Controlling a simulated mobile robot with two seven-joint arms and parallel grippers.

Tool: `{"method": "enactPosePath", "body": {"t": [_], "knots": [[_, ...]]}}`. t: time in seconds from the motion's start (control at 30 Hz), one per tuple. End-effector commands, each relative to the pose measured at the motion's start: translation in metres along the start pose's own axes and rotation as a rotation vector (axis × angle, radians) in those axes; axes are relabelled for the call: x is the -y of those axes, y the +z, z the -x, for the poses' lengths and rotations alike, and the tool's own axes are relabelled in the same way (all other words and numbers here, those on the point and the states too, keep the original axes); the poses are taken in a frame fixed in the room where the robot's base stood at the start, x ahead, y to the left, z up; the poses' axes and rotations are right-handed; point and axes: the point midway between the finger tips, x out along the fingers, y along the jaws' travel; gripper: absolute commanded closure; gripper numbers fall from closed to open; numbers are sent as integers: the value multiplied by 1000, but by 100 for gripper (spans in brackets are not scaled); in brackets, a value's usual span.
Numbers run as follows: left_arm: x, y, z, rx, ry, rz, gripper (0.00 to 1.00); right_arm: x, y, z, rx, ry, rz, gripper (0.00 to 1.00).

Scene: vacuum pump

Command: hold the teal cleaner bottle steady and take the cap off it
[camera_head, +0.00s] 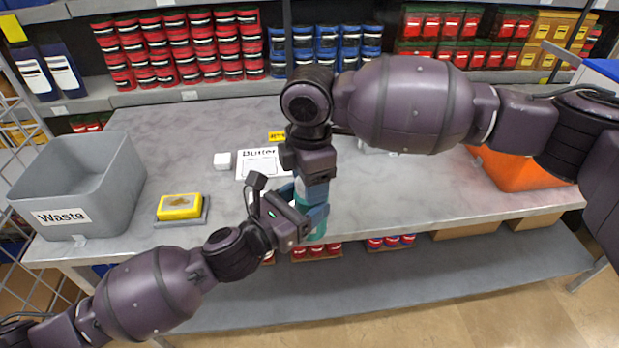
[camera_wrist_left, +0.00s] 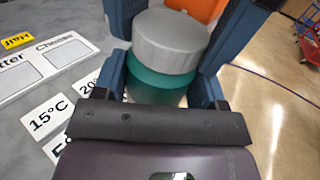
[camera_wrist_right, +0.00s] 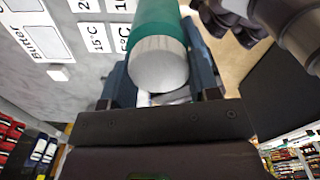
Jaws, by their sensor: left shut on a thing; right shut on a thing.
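The teal cleaner bottle (camera_head: 317,233) is near the front edge of the table, mostly hidden by my grippers in the head view. In the left wrist view its teal body (camera_wrist_left: 158,82) is between the blue fingers of my left gripper (camera_head: 307,214), which is shut on it. Its round grey cap (camera_wrist_left: 170,40) is on top of the body. My right gripper (camera_head: 313,188) points down from above, shut on the cap, which also shows between its fingers in the right wrist view (camera_wrist_right: 158,65). I cannot tell whether the bottle touches the table.
A grey Waste bin (camera_head: 80,170) stands at the table's left, with a yellow sponge (camera_head: 180,206) on a grey tray beside it. A labelled white sheet (camera_head: 262,163) and a small white block (camera_head: 222,160) lie behind the grippers. An orange bin (camera_head: 520,170) stands at the right.

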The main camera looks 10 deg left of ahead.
Motion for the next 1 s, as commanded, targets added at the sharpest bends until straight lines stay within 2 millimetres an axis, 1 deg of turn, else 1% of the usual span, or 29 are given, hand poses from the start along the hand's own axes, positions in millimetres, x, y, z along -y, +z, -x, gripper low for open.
{"method": "enactPosePath", "body": {"t": [0.03, 0.27, 0.8, 1.0], "knots": [[-3, 1, -1, 0, 6, -1, 100, 3, -4, 0, -5, -6, 7, 73], [-3, 1, -1, 0, 6, -1, 100, 2, -3, 1, -5, -6, 6, 73], [-4, -3, 0, -7, 9, 0, 100, 2, -3, 18, -4, -2, 5, 73], [-2, -1, 0, -3, 4, 0, 100, 1, -1, 22, -1, -1, 1, 73]]}}
